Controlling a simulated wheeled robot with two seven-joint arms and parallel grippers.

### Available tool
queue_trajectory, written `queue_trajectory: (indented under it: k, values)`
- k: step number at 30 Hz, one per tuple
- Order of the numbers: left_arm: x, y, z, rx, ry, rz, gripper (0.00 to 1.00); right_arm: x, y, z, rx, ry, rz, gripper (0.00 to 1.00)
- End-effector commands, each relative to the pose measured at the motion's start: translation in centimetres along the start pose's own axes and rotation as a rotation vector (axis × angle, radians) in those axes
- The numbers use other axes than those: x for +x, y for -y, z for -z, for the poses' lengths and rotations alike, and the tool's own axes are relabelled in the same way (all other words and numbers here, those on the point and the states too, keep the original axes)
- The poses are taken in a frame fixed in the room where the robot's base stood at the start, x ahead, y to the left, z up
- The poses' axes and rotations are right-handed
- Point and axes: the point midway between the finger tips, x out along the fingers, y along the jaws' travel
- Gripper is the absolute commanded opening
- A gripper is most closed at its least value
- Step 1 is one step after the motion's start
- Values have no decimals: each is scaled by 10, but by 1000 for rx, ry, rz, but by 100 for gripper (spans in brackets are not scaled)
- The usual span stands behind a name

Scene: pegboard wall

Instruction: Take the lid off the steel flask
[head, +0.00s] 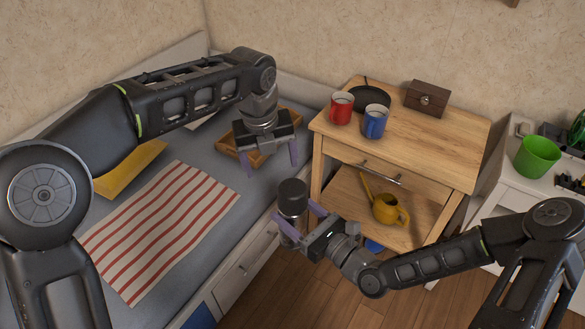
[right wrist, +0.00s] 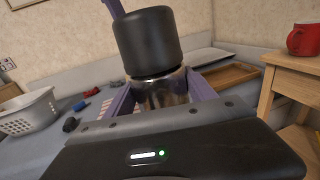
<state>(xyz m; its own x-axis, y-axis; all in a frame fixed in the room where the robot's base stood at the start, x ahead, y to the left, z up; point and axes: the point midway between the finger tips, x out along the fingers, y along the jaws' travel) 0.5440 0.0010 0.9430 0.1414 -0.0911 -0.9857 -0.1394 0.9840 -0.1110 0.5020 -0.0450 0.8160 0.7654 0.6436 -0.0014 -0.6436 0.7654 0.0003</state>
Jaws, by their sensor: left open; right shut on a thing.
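The steel flask (head: 290,222) is upright in the head view, with its black lid (head: 293,193) on top. My right gripper (head: 298,228) is shut on the flask's body below the lid and holds it in front of the bed's edge. In the right wrist view the shiny flask body (right wrist: 166,90) is between the purple fingers, and the wide black lid (right wrist: 147,42) sits on it. My left gripper (head: 270,161) is open and empty, pointing down above and slightly left of the lid, apart from it.
A wooden nightstand (head: 440,145) at right holds a red mug (head: 341,108), a blue mug (head: 375,122), a black pan and a wooden box (head: 427,98). A yellow watering can (head: 388,209) stands on its shelf. The bed (head: 240,212) has a striped cloth and wooden tray (head: 257,158).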

Motion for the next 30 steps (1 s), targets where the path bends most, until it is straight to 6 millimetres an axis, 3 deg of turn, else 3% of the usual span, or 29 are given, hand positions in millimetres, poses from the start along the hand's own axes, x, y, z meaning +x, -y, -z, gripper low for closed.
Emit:
queue_trajectory:
  k: [3,9,22,30]
  values:
    - [-10,26,24,224,-73,-50,80,1,0,-2,-2,6,-1,0]
    - [-18,39,44,394,-143,-81,80,1,0,-2,-2,6,-1,0]
    - [-15,39,46,405,-150,-83,80,1,0,-2,-2,6,-1,0]
    - [13,35,50,405,-152,-85,80,1,0,-2,-2,6,-1,0]
